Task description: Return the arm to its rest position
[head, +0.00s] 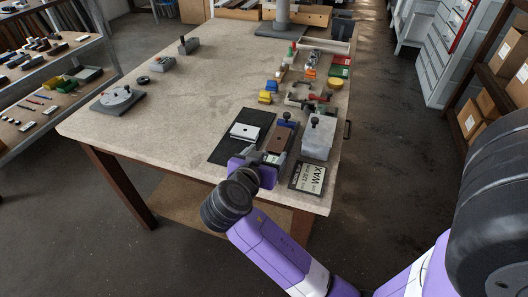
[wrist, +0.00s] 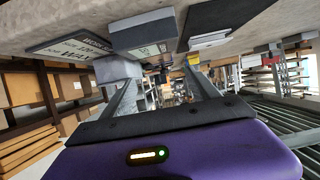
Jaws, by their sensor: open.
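My purple arm reaches from the lower right of the head view to the table's front edge. My gripper (head: 273,158) is at that edge, between the black mat and the WAX card. In the wrist view my gripper (wrist: 164,92) has its two grey fingers spread apart, with nothing held between them. A brown block (head: 279,139) lies just beyond the gripper in the head view. The gripper and wrist hide part of the table there.
The table (head: 180,110) has free room at its middle and left. Near the gripper are a black mat (head: 226,146) with a white block (head: 245,132), a grey box (head: 318,142) and a WAX card (head: 309,178). Coloured parts stand farther back. Shelves (head: 50,85) stand left.

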